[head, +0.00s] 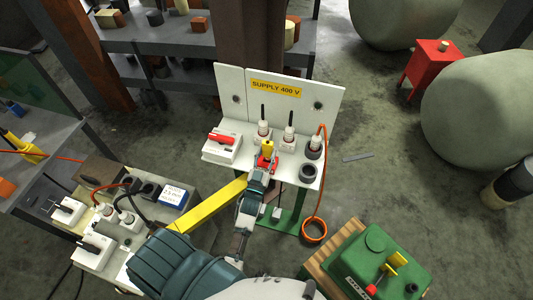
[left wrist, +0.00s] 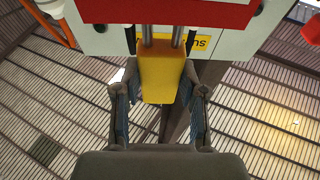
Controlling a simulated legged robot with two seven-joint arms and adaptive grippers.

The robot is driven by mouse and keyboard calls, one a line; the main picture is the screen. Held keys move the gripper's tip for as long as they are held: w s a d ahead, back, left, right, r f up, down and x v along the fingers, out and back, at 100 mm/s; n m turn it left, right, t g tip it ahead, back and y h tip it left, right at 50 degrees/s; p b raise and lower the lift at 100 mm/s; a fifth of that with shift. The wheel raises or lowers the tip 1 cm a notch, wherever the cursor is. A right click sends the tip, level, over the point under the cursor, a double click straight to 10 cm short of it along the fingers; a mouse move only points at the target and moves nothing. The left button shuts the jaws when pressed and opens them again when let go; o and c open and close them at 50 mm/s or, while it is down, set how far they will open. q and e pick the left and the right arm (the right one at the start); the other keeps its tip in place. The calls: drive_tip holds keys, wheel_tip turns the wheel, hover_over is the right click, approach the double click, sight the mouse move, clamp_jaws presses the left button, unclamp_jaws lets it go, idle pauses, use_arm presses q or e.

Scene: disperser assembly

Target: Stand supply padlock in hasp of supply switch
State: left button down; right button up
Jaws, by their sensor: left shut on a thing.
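My left gripper (head: 264,166) is in front of the white shelf of the supply stand. In the left wrist view its two fingers (left wrist: 160,105) are shut on the yellow supply padlock (left wrist: 163,80), which has a steel shackle pointing away from the palm. The shackle's far end meets or passes behind a red bar (left wrist: 165,13); I cannot tell whether it goes through. The padlock shows small in the head view, beside a red part (head: 268,150). The supply switch (head: 222,145), a white box with a red handle, is left of the gripper. My right gripper is not in view.
The white back panel with the yellow SUPPLY 400 V label (head: 276,89) stands behind. Upright connectors (head: 289,137) and an orange cable (head: 323,170) are to the right. A yellow bar (head: 208,204) is at left. A green case (head: 375,262) is at lower right.

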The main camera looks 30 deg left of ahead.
sight(267, 156)
use_arm(q)
drive_tip(key=shift+f+b, duration=1.35)
drive_tip(key=shift+f, duration=0.45)
drive_tip(key=c, duration=0.6)
unclamp_jaws()
drive_tip(key=v, duration=1.2)
drive_tip(key=shift+d, duration=0.1)
